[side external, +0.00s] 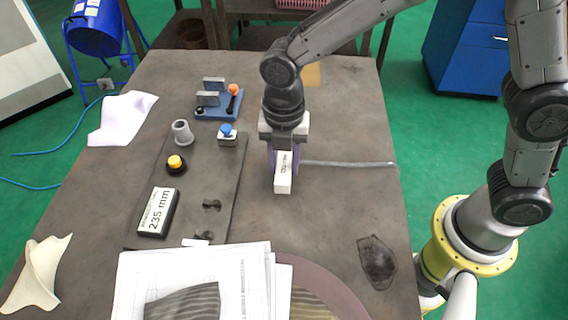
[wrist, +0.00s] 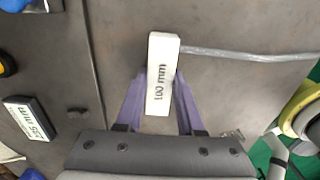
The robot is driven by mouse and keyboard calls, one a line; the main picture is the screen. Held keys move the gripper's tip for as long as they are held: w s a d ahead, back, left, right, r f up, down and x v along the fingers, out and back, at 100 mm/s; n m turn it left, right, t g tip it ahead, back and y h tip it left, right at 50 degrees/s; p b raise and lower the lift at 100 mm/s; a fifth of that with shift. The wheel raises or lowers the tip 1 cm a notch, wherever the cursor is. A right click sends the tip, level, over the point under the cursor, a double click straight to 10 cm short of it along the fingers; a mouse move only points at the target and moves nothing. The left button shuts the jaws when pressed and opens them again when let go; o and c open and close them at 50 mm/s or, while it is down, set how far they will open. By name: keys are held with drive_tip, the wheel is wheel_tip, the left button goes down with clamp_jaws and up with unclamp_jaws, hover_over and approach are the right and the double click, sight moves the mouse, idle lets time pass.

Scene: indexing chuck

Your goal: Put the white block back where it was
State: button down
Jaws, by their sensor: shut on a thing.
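The white block (side external: 283,185), marked "100 mm", is between the purple fingers of my gripper (side external: 284,162), over the middle of the table. In the wrist view the block (wrist: 161,60) points away from the palm, with its label facing the camera. My gripper (wrist: 160,105) is shut on it, one finger on each side. I cannot tell whether the block touches the table or hangs just above it.
A blue fixture (side external: 217,105) stands behind. Papers (side external: 190,262) lie in front; a grey strip (side external: 350,164) runs right.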

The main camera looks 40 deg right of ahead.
sight(284, 163)
drive_tip(key=shift+f, duration=0.45)
drive_tip(key=shift+f, duration=0.2)
drive_tip(key=c, duration=0.5)
unclamp_jaws()
drive_tip(key=shift+r, duration=0.1)
wheel_tip(284, 163, up, 12)
drive_tip(key=s+d+r+m+t, duration=0.1)
drive_tip(key=s+d+r+m, duration=0.1)
drive_tip(key=d+r+m, duration=0.35)
drive_tip(key=s+d+m+t, duration=0.1)
drive_tip(key=s+d+m, duration=0.4)
drive_tip(key=m, duration=0.2)
drive_tip(key=s+d+f+m+t, duration=0.1)
drive_tip(key=s+d+m+t, duration=0.1)
drive_tip(key=s+d+m, duration=0.3)
drive_tip(key=s+d+m+t, duration=0.1)
drive_tip(key=s+d+m, duration=0.4)
drive_tip(key=m, duration=0.4)
drive_tip(key=shift+s+d+f+m+t, duration=0.15)
drive_tip(key=shift+d+f+m+t, duration=0.15)
drive_tip(key=shift+d+f, duration=0.15)
